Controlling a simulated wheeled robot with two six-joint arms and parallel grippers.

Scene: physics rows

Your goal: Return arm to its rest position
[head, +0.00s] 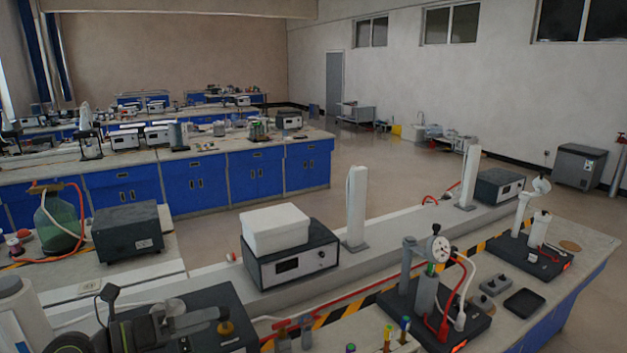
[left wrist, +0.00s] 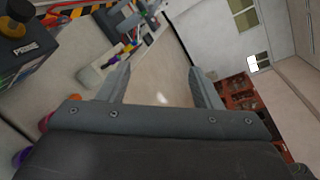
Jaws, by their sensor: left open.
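My left arm comes in at the lower left of the head view. Its gripper (head: 170,320) is over the near bench, in front of a black box-shaped device (head: 225,300). In the left wrist view the two fingers of the left gripper (left wrist: 160,80) are spread wide apart with nothing between them. Bare floor shows beyond the gap. My right arm and gripper do not show in either view.
A power unit (head: 292,262) carrying a white box (head: 275,229) stands on the raised shelf. A black apparatus with a round dial (head: 440,249) and red cables stand on the near bench. A green glass bottle (head: 59,222) is at the left. Open floor (head: 385,175) lies beyond.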

